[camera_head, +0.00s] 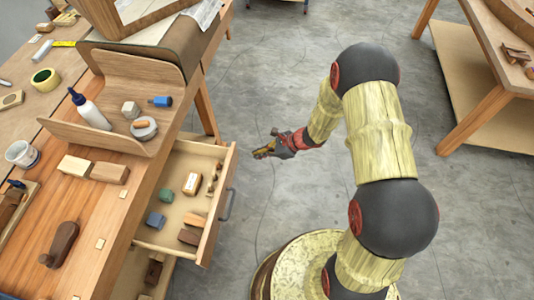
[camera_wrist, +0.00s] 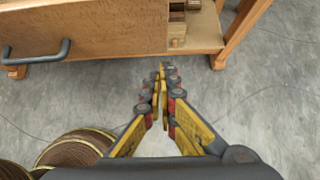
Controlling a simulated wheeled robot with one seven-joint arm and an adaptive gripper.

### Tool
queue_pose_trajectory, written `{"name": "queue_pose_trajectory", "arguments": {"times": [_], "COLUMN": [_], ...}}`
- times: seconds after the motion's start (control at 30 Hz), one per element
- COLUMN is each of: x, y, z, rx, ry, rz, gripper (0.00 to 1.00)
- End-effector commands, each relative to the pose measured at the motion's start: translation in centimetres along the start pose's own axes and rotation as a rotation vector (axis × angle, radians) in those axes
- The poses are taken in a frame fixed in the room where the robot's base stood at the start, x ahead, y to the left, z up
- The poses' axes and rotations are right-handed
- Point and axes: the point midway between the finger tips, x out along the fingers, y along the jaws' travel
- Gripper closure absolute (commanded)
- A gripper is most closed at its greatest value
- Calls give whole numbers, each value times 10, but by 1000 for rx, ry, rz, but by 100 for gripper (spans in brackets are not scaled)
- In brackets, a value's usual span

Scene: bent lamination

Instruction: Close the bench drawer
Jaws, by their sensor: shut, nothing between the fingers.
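The bench drawer (camera_head: 212,222) stands pulled out from the right side of the wooden bench (camera_head: 90,235) in the head view. Several small blocks lie inside it. Its dark handle (camera_head: 227,205) is on the front panel, and the handle also shows at the upper left of the wrist view (camera_wrist: 36,52). My gripper (camera_head: 262,152) is shut and empty, to the right of the drawer's far front corner and apart from it. In the wrist view my gripper's fingertips (camera_wrist: 162,70) meet just below the wooden panel's lower right part.
A curved wooden tray (camera_head: 120,100) with a glue bottle (camera_head: 90,109) sits on the bench. A lower shelf (camera_head: 135,272) with blocks is under the drawer. Another wooden table (camera_head: 490,100) stands at the right. Grey floor (camera_head: 265,80) lies clear around my gripper.

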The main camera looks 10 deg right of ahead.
Motion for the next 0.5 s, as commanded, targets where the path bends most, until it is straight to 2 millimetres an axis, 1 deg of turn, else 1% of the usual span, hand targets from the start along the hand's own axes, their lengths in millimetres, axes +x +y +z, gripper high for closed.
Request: {"name": "queue_pose_trajectory", "arguments": {"times": [0.03,0.13,0.2,0.3,0.5], "x": [13,29,35,43,50], "y": [1,1,0,1,0], "z": [-2,0,10,19,27], "rx": [-2,-4,-4,-4,-1], "ry": [1,1,0,0,0], "rz": [4,2,1,2,1], "gripper": [100,100,100,100,100]}}
